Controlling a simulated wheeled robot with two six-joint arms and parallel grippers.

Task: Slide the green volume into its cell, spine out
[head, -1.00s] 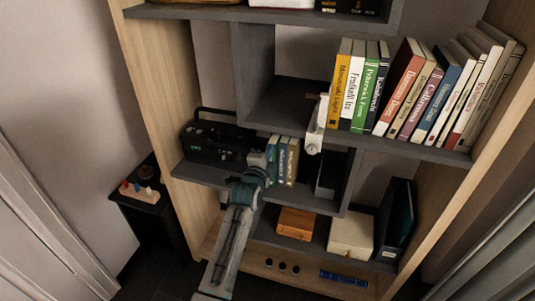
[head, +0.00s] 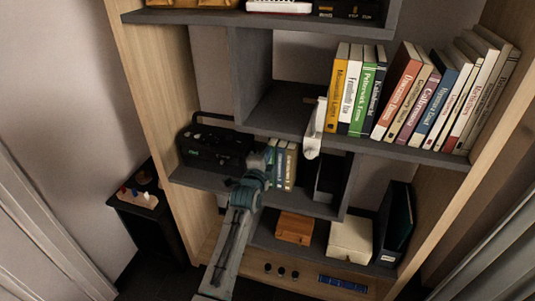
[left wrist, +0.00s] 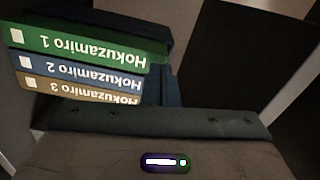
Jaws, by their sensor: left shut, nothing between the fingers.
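The green volume (head: 270,155), lettered Hokuzamiro 1, stands upright in the middle-level cell, its spine facing out. A blue volume (head: 281,165) and a tan volume (head: 291,167) stand against its right side. My left gripper (head: 258,165) is shut and empty, close in front of the green volume's left side. Whether it touches the book I cannot tell. My right gripper is out of view.
A black radio-like box (head: 215,145) stands left of the books. A white fixture (head: 315,130) hangs at the upper shelf edge, near a full row of books (head: 415,95). An orange box (head: 294,228) and a white box (head: 350,239) sit below.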

